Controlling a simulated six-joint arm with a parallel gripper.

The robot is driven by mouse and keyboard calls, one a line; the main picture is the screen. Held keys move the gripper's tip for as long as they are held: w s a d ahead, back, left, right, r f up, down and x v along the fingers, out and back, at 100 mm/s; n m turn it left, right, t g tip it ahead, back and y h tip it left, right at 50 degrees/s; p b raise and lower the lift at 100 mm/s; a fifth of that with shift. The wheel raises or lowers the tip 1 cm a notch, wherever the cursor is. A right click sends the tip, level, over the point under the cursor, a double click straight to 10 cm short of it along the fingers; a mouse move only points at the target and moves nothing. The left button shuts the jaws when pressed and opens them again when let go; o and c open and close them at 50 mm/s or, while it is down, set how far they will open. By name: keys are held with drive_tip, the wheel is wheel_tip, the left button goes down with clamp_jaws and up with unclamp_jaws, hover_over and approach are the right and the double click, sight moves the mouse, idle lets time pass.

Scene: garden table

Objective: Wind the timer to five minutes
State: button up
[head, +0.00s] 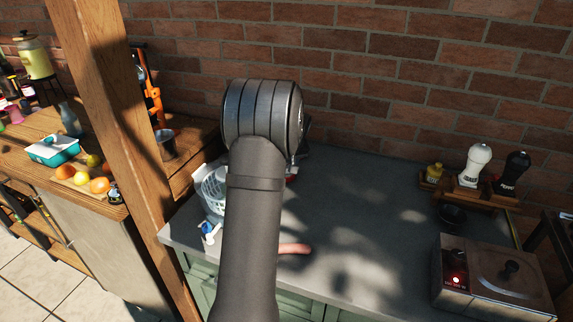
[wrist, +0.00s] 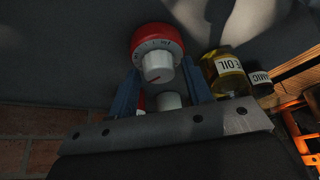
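The timer (wrist: 172,34) is in the wrist view, a red round body with a pale marked dial ring and a white knob (wrist: 158,67) at its middle. A small red mark shows on the knob. The blue fingers of my gripper (wrist: 160,68) stand apart, one on each side of the knob, with a visible gap on both sides. My gripper appears open and empty. A second white piece (wrist: 168,100) shows lower between the fingers; what it is I cannot tell. In the head view my arm hides the timer and my fingertips.
An oil bottle (wrist: 228,72) stands close to the right finger, with a second labelled bottle (wrist: 259,80) beyond it. A white-blue basket (head: 213,190) is left of my arm. The grey counter (head: 365,220) is mostly clear rightward, up to a metal appliance (head: 490,279).

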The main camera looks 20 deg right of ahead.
drive_tip(key=c, duration=0.7)
drive_tip(key=shift+m, duration=0.3)
drive_tip(key=shift+a+m+g+h, duration=0.15)
drive_tip(key=shift+m+h, duration=0.3)
drive_tip(key=shift+m, duration=0.75)
drive_tip(key=shift+m+g+h, duration=0.25)
drive_tip(key=shift+m+h, duration=0.2)
drive_tip(key=shift+m, duration=0.75)
drive_tip(key=o, duration=1)
drive_tip(key=shift+r, duration=0.1)
